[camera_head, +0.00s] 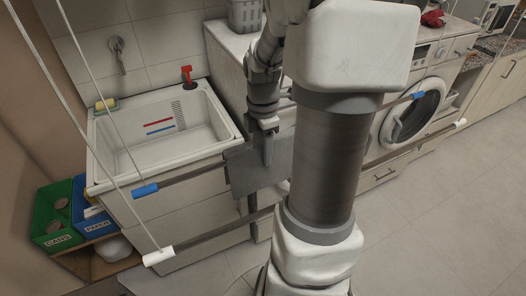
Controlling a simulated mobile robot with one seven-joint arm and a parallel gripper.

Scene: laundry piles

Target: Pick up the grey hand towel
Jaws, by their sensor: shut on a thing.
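The grey hand towel (248,172) hangs as a flat grey panel near the middle of the camera_head view, in front of the sink unit. It covers part of the upper rail of a hanging drying rack; I cannot tell whether it rests on that rail. My gripper (267,150) points down and is shut on the towel near its upper edge. The towel's right side is partly hidden behind my arm.
Two rack rails (190,175) hang on cords across the space. A green bin (55,215) and a blue bin (92,210) stand left. A washing machine (410,110) is right. Floor at lower right is clear.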

